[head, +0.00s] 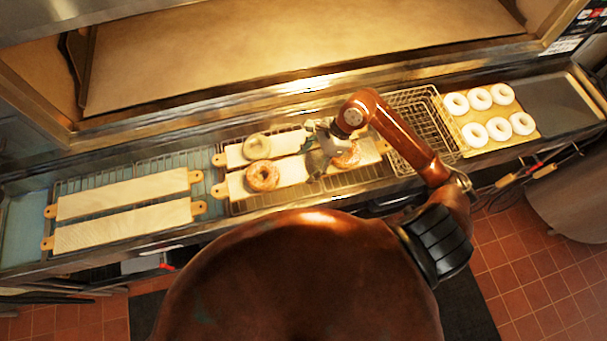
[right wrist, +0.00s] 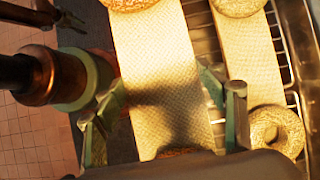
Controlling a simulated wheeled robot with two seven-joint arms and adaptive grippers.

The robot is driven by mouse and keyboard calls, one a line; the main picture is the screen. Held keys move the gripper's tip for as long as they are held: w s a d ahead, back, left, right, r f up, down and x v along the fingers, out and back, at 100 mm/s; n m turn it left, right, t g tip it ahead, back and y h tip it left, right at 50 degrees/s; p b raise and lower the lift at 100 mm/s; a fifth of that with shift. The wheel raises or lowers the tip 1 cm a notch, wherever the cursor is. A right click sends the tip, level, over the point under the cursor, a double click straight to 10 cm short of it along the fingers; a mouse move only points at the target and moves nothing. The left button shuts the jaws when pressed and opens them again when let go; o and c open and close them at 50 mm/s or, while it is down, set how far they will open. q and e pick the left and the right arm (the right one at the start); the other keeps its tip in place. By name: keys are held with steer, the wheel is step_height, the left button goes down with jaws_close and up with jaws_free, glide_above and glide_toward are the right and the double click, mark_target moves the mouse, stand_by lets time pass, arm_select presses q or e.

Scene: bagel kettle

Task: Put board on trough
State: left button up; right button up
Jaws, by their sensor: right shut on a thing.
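A pale board (head: 293,171) with orange end tabs and browned bagels (head: 262,175) lies across the middle of the long metal trough (head: 215,222). My right gripper (head: 318,158) is over this front board. In the right wrist view, the fingers of my right gripper (right wrist: 168,122) are at both long edges of the board (right wrist: 160,60), shut on it across its width. A second board (head: 285,143) lies parallel behind it with a pale bagel (head: 257,146); it also shows in the right wrist view (right wrist: 247,60). My left gripper is not in view.
Two empty boards (head: 125,193) (head: 125,229) lie on a rack at the left. A wire basket (head: 415,105) and a tray of white-glazed rings (head: 490,115) are at the right. The large oven opening (head: 270,45) is behind.

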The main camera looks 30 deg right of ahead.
mark_target(309, 172)
steer(key=shift+d+f, duration=0.15)
steer(key=shift+f, duration=0.15)
step_height(309, 172, down, 5)
steer(key=shift+d+r+p, duration=0.1)
steer(key=shift+p, duration=0.3)
step_height(309, 172, down, 4)
steer(key=shift+r+p, duration=0.1)
steer(key=shift+p, duration=0.2)
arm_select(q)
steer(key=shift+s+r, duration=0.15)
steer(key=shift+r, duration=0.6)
arm_select(e)
steer(key=shift+f, duration=0.3)
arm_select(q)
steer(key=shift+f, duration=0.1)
arm_select(e)
steer(key=shift+f, duration=0.1)
steer(key=o, duration=1.5)
steer(key=shift+o, duration=0.2)
